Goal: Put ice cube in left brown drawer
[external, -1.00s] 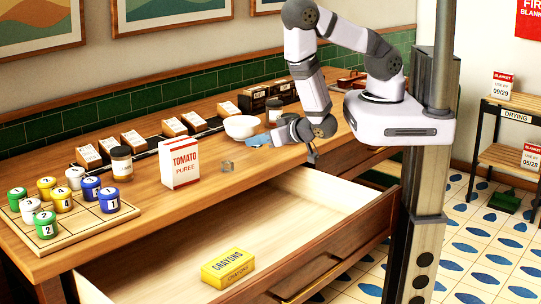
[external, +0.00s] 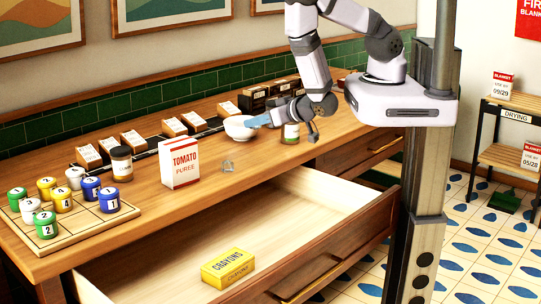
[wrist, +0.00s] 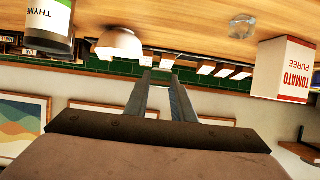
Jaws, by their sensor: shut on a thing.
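The ice cube (external: 228,166) is a small clear block on the wooden counter, right of the tomato puree box; it also shows in the wrist view (wrist: 242,27). The left brown drawer (external: 345,245) is pulled open below the counter, with a yellow crayons box (external: 228,268) inside. My gripper (external: 258,121) is above the counter beside the white bowl, apart from the ice cube. A light-blue part shows at its end.
The tomato puree box (external: 180,163), white bowl (external: 239,128) and thyme jar (external: 291,134) stand around the ice cube. A board with several coloured pots (external: 45,224) is at the left. The right drawer (external: 362,150) is shut. The open drawer has free room.

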